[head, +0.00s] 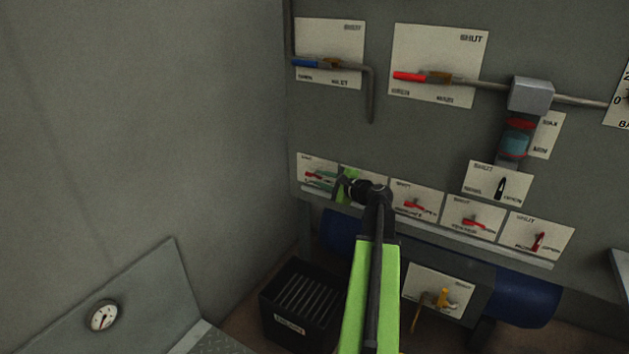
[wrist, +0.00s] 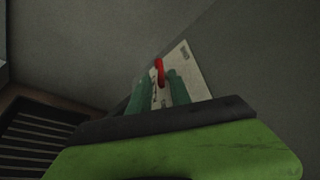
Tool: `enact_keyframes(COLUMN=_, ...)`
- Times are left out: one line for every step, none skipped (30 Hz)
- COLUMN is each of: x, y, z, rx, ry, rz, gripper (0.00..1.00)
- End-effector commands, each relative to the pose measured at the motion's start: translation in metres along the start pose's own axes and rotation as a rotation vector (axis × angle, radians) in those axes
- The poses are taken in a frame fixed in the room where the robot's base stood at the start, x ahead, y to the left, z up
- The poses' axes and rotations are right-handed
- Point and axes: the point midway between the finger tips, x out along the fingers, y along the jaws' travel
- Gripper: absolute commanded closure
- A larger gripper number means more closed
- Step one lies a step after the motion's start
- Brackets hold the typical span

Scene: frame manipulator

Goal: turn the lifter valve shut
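A row of small red-handled valves on white cards runs along the lower wall panel. The leftmost red handle (head: 312,175) is at my gripper (head: 320,181); the card lettering is too small to tell which valve is the lifter. In the wrist view, the red handle (wrist: 159,70) stands at the tips of my gripper's two teal fingers (wrist: 159,84), which are apart with the white card (wrist: 189,72) behind. I cannot tell whether either finger touches the handle. My wrist and arm partly hide the second card (head: 362,178).
Further right are red handles (head: 413,205), (head: 474,222) and (head: 538,242) on their cards. Above are a blue lever (head: 305,63) and a larger red lever (head: 409,76). A black slatted crate (head: 300,305) and blue tank (head: 525,300) lie below.

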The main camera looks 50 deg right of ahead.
Motion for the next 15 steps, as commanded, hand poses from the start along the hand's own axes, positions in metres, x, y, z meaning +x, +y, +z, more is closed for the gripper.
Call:
enact_keyframes(x=0.014, y=0.001, z=-0.002, rx=-0.001, ry=-0.003, rz=0.002, gripper=0.76)
enact_keyframes(x=0.020, y=0.001, z=-0.002, rx=-0.001, ry=-0.002, rz=0.001, gripper=0.76)
enact_keyframes(x=0.027, y=0.001, z=-0.002, rx=-0.001, ry=-0.001, rz=0.001, gripper=0.76)
enact_keyframes(x=0.032, y=0.001, z=-0.002, rx=0.000, ry=-0.002, rz=0.001, gripper=0.76)
enact_keyframes(x=0.036, y=0.001, z=-0.002, rx=0.000, ry=-0.001, rz=0.001, gripper=0.76)
enact_keyframes(x=0.041, y=0.001, z=-0.002, rx=0.000, ry=-0.001, rz=0.001, gripper=0.76)
enact_keyframes(x=0.043, y=0.000, z=-0.002, rx=0.000, ry=0.000, rz=0.001, gripper=0.76)
enact_keyframes(x=0.046, y=0.000, z=-0.002, rx=0.000, ry=0.000, rz=0.001, gripper=0.76)
enact_keyframes(x=0.048, y=0.000, z=-0.001, rx=0.000, ry=0.000, rz=0.001, gripper=0.76)
enact_keyframes(x=0.049, y=0.000, z=-0.001, rx=0.000, ry=0.000, rz=0.001, gripper=0.76)
enact_keyframes(x=0.050, y=0.000, z=-0.001, rx=0.000, ry=0.000, rz=0.001, gripper=0.76)
enact_keyframes(x=0.051, y=0.000, z=0.000, rx=0.000, ry=0.001, rz=0.001, gripper=0.76)
enact_keyframes(x=0.051, y=0.000, z=0.000, rx=0.000, ry=0.001, rz=0.001, gripper=0.76)
enact_keyframes(x=0.051, y=0.000, z=0.000, rx=0.000, ry=0.001, rz=0.000, gripper=0.76)
enact_keyframes(x=0.051, y=0.000, z=0.000, rx=0.000, ry=0.001, rz=0.000, gripper=0.76)
